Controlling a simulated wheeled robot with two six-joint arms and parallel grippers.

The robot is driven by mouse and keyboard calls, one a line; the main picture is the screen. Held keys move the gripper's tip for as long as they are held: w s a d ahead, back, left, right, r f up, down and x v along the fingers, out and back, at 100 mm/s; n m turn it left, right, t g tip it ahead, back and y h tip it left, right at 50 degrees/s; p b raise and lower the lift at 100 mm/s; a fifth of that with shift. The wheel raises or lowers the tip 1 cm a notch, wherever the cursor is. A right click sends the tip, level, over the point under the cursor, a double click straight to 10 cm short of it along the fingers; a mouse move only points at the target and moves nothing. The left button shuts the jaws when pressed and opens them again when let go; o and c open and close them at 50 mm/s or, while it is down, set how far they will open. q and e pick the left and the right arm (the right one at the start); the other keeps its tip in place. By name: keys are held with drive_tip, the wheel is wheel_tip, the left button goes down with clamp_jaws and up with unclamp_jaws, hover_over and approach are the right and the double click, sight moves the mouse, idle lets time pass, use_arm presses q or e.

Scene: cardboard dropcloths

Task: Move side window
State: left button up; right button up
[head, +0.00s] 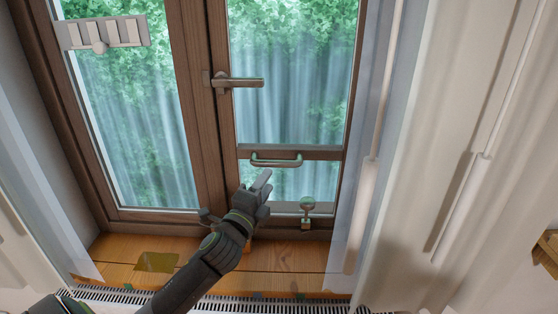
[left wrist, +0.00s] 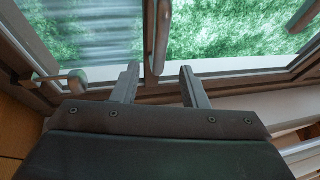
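The brown-framed window has a right part with a lower pane (head: 318,180) under a horizontal brown rail (head: 325,153). A grey-green pull handle (head: 276,162) sits at that rail. My left gripper (head: 264,180) is just below the pull handle in the head view. In the left wrist view my left gripper (left wrist: 158,68) is open, its two fingers apart. A bar-shaped handle (left wrist: 161,35) shows ahead, lined up with the gap between the fingers. I cannot tell whether a finger touches it. My right gripper is not in view.
A lever handle (head: 240,82) is on the middle frame, above the gripper. A small latch (head: 307,206) stands at the lower frame, right of the gripper. The wooden sill (head: 290,257) lies below, with a floor grille in front. Curtains (head: 430,160) hang at the right.

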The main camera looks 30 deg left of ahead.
sight(278, 164)
use_arm(q)
drive_tip(key=p+x, duration=0.1)
drive_tip(key=x, duration=0.7)
drive_tip(key=shift+w, duration=0.1)
drive_tip(key=shift+c, duration=0.4)
clamp_jaws()
